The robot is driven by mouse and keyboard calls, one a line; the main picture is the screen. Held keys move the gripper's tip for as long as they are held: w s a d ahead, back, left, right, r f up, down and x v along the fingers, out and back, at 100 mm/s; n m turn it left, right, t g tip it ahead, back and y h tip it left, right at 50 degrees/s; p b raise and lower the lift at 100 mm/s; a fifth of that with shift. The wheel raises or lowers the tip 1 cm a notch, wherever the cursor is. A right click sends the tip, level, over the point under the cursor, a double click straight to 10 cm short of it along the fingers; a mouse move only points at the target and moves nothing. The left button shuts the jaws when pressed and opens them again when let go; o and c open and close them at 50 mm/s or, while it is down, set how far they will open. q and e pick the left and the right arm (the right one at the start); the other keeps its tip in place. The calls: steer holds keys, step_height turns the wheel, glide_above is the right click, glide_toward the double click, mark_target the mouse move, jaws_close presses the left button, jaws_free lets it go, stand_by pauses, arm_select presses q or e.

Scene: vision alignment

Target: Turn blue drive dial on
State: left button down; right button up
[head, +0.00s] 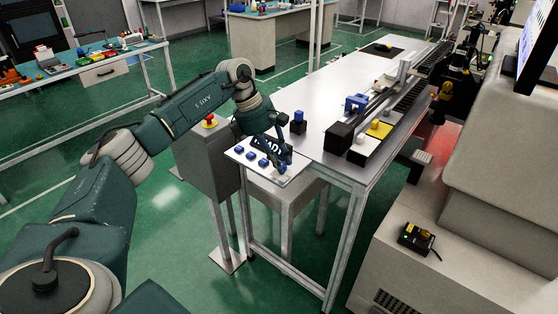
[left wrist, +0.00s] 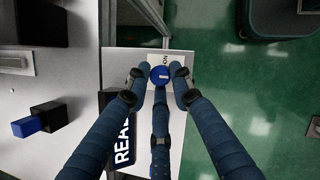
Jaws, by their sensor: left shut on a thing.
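A white panel (head: 290,178) at the near left corner of the long table carries several blue dials in a row. My left gripper (head: 284,160) reaches down over the right end of the row. Its fingers are shut on the blue drive dial (head: 283,168). In the left wrist view my left gripper (left wrist: 159,82) has its dark fingertips around the round blue dial (left wrist: 159,75), which has a small white mark on its face. An ON label (left wrist: 167,59) shows just beyond the dial, partly hidden. Large "READ" lettering shows on a dark area beside it. My right gripper is not in view.
A red emergency button (head: 209,121) on a grey box stands left of the panel. Rail equipment (head: 375,115) stands farther right.

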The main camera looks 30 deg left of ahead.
arm_select(q)
steer(key=c, duration=1.6)
jaws_free()
steer(key=shift+d+r, duration=0.15)
steer(key=shift+d, duration=0.05)
steer(key=shift+o, duration=0.2)
steer(key=v, duration=1.2)
